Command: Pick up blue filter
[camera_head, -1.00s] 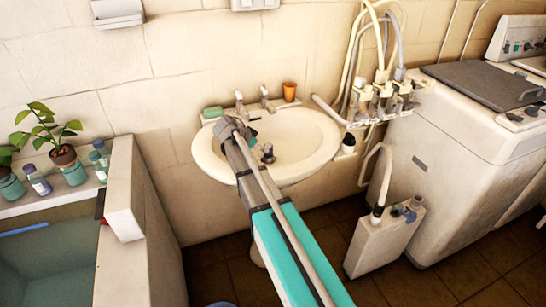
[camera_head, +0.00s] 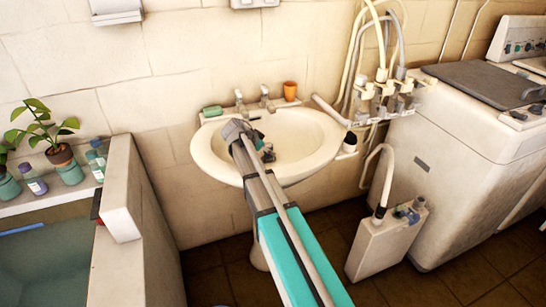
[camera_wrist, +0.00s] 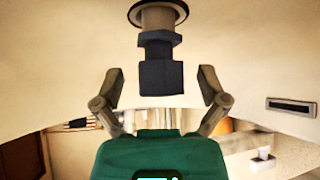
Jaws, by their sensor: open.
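The blue filter (camera_wrist: 160,78) is a dark, blocky piece standing at the round drain of the white washbasin (camera_head: 207,160). In the wrist view it hangs from the drain ring at the top of the picture, between my two fingers. In the head view the filter (camera_head: 268,153) shows only in part, just beyond the end of my arm. My gripper (camera_wrist: 160,72) is open, with one finger on each side of the filter and a visible gap on both sides. How deep the filter sits between the fingers I cannot tell.
Two taps (camera_head: 264,95), a green soap (camera_head: 212,111) and an orange cup (camera_head: 290,91) are on the basin's back rim. Hoses and valves (camera_head: 386,92) are at the right, above a white canister (camera_head: 384,245). A washing machine (camera_head: 450,170) stands further right.

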